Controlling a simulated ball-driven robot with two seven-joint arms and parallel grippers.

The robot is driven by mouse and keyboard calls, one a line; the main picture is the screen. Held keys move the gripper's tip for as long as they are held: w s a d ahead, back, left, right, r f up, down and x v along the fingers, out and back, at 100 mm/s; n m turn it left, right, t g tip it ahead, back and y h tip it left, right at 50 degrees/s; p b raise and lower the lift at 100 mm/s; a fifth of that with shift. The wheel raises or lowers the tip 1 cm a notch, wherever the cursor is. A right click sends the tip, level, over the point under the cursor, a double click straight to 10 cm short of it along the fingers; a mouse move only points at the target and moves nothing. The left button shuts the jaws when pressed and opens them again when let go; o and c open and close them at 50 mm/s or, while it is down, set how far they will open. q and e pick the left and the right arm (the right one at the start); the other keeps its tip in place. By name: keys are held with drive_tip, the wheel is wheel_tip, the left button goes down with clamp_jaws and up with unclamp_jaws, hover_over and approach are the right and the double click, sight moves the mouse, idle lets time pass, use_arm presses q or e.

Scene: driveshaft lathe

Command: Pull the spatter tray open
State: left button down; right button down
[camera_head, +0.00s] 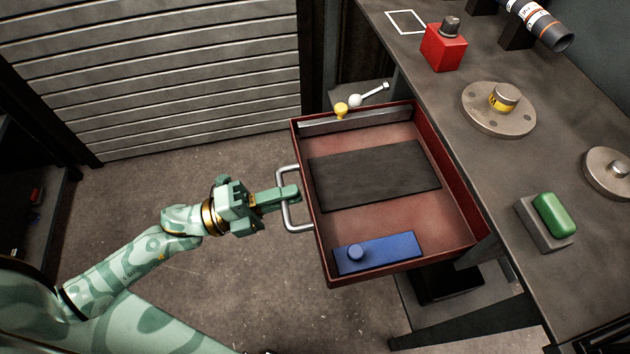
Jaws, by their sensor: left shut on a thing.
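The spatter tray (455,192) is a red drawer standing out from under the grey workbench on the right. Its inside shows a dark flat mat (375,175) and a blue block with a round knob (385,252). A pale bar handle (283,203) is on its left-hand front. My left gripper (284,196) comes in from the left and is shut on the handle. Its fingertips partly cover the middle of the bar. My right gripper is not in view.
The workbench top (480,150) carries a red block (443,48), a round metal flange (498,108), and a green block on a grey base (553,215). A slatted shutter (170,70) stands behind. The floor left of the tray is clear.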

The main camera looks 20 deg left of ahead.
use_arm(q)
drive_tip(key=shift+v, duration=0.8)
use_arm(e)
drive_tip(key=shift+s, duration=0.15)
use_arm(q)
drive_tip(key=shift+r, duration=0.1)
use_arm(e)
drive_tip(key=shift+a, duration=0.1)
use_arm(q)
drive_tip(key=c, duration=1.5)
unclamp_jaws()
drive_tip(key=shift+c, duration=0.2)
